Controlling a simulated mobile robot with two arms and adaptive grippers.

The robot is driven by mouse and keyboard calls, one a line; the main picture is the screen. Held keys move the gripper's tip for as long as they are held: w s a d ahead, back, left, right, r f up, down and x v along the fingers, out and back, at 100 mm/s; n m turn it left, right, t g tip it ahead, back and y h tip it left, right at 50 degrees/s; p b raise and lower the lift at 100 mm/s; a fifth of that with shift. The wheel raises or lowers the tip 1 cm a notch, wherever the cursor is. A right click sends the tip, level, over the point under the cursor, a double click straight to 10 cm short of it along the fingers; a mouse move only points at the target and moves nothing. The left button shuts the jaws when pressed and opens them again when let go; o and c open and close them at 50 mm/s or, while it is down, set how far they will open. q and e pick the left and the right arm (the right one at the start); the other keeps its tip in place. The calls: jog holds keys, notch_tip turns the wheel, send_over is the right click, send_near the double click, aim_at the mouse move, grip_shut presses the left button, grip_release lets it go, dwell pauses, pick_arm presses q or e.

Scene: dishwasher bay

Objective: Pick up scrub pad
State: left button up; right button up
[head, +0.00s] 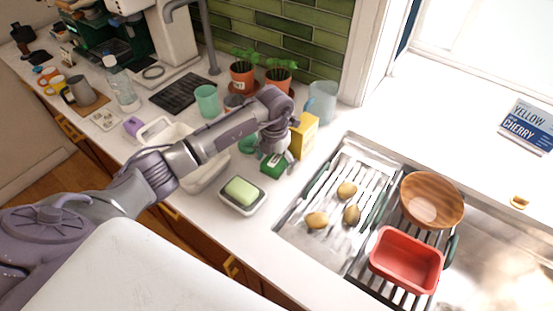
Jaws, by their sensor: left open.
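My left arm comes in from the left over the counter. My left gripper (281,160) points down and is open. It is just above and beside a small dark green block with a pale patch (272,168), which looks like the scrub pad; the fingers partly cover it. I cannot tell whether the fingers touch it. My right gripper is not in view.
A yellow box (304,135) stands close behind my left gripper. A white tub (205,172) is partly hidden under my arm. To the right, the sink rack holds potato-like items (317,220), a wooden bowl (432,198) and a red tub (407,262). Potted plants (243,75) stand behind.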

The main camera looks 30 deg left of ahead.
aim_at(275, 160)
pick_arm(q)
jog(key=shift+c, duration=0.4)
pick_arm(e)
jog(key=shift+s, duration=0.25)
pick_arm(q)
jog(key=c, duration=1.1)
jog(key=shift+r, duration=0.15)
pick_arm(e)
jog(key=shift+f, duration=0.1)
